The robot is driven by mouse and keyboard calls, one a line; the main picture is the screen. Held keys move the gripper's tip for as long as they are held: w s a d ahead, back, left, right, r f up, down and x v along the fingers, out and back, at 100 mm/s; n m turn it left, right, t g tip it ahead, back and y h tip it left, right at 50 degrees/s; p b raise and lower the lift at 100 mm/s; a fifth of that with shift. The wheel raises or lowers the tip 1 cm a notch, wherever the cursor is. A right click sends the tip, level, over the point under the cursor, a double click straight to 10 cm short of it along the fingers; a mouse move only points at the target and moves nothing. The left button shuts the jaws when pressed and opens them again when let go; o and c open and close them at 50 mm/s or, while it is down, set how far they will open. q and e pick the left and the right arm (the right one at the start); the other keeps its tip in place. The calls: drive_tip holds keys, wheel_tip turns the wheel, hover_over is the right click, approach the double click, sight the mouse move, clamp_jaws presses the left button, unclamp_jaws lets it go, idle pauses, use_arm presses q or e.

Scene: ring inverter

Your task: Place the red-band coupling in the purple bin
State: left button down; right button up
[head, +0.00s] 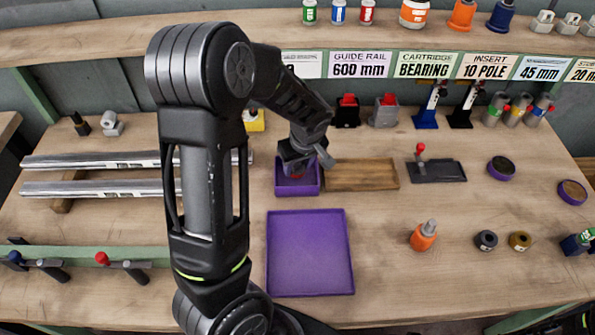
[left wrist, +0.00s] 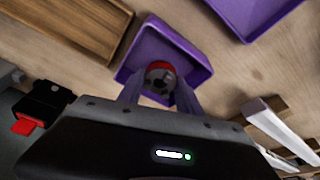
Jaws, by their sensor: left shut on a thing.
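The red-band coupling (left wrist: 159,80) is a dark cylinder with a red band, between the two fingers of my left gripper (left wrist: 159,92). It is over or inside the small square purple bin (left wrist: 186,48); the exact height above the bin floor is hard to tell. In the head view my left gripper (head: 298,164) points down at the purple bin (head: 298,191), and a bit of the coupling's red (head: 297,177) shows below it. My left gripper is shut on the coupling. My right gripper is not in view.
A wooden tray (head: 361,174) stands just right of the bin. A larger purple tray (head: 310,252) lies in front of it. Black and grey holders with red parts (head: 347,110) stand behind. Silver rails (head: 95,160) lie at left. An orange piece (head: 424,237) stands at right.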

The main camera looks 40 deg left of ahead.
sight(298, 169)
use_arm(q)
drive_tip(key=shift+f, duration=1.6)
drive_tip(key=shift+f, duration=0.15)
drive_tip(key=c, duration=1.1)
unclamp_jaws()
drive_tip(key=shift+r, duration=0.3)
drive_tip(key=v, duration=1.1)
drive_tip(key=shift+s+d+r+b, duration=0.1)
drive_tip(key=shift+r+b, duration=0.25)
drive_tip(key=shift+b, duration=0.05)
